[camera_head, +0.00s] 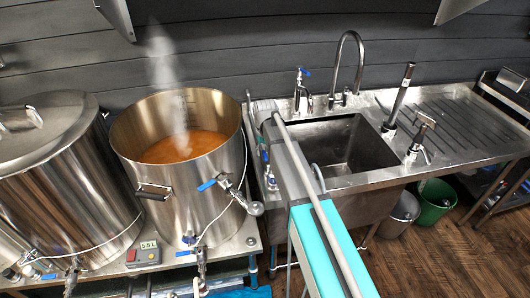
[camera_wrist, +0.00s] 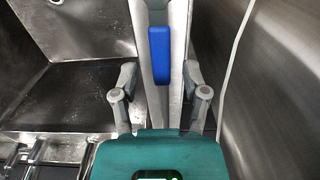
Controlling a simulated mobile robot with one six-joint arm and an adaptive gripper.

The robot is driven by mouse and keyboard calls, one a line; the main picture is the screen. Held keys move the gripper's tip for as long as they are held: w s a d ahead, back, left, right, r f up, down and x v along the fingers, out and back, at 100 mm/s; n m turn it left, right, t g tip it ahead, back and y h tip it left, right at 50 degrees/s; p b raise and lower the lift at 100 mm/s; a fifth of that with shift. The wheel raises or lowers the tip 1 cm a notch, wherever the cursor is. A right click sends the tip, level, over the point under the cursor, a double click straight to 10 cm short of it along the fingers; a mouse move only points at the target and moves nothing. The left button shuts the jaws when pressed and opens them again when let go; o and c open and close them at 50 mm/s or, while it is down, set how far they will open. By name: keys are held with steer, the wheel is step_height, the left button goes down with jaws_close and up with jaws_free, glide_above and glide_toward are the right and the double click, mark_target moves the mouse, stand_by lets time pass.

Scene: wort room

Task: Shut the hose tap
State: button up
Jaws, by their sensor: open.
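A blue lever handle (camera_wrist: 159,56) stands upright in the wrist view, on a grey metal strip between the sink and a steel kettle wall. It appears to be the hose tap. My gripper (camera_wrist: 160,76) is open, its two grey fingers spread to the left and right of the strip. The lever lies between and beyond the fingertips, and I see no contact. In the head view, small blue-handled fittings (camera_head: 265,156) show at the sink's left side, partly hidden by my arm. I cannot make out the gripper fingers there.
A steaming open kettle (camera_head: 183,160) stands left of the sink, with a blue-levered valve (camera_head: 207,185) on its front. The sink basin (camera_head: 340,150) has a tall faucet (camera_head: 359,62) and another blue-levered tap (camera_head: 303,88) behind it. A thin white hose (camera_wrist: 233,60) runs close to the right finger.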

steer(key=shift+a, duration=0.1)
jaws_close()
